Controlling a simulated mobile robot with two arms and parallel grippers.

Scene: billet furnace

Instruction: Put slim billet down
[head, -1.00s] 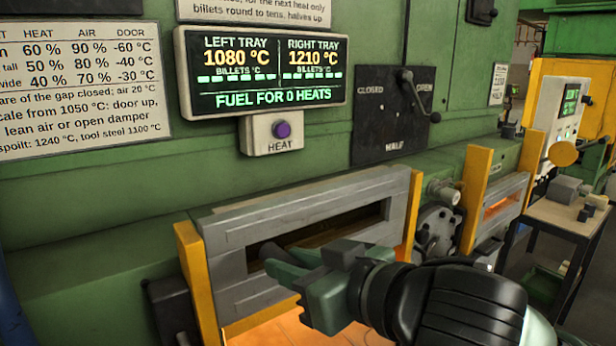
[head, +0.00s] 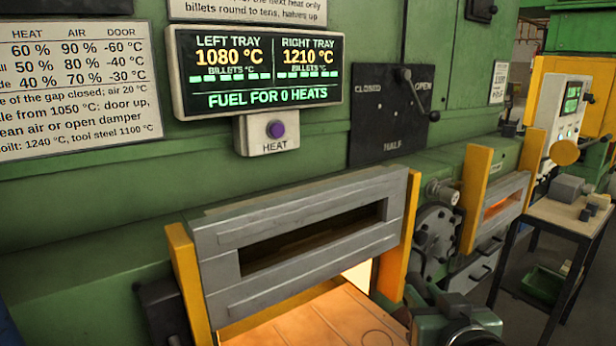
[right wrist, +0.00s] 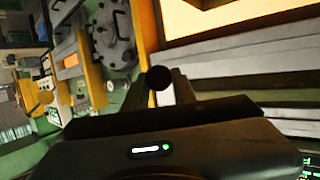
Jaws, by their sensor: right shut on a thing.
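My right gripper (head: 450,325) is low at the bottom edge of the head view, partly cut off, in front of the furnace and to the right of the left door's opening. In the right wrist view the gripper (right wrist: 159,84) is shut on the slim billet (right wrist: 158,77), which shows as a dark round end between the two fingers. The rest of the billet is hidden, and I cannot make it out in the head view. My left gripper is not in view.
The left furnace door (head: 225,240) is raised above a glowing opening with a pale hearth (head: 335,318), between yellow posts. A smaller glowing opening (head: 497,208) is to the right. A side table (head: 550,212) holds small grey blocks, with a green bin (head: 545,285) beneath.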

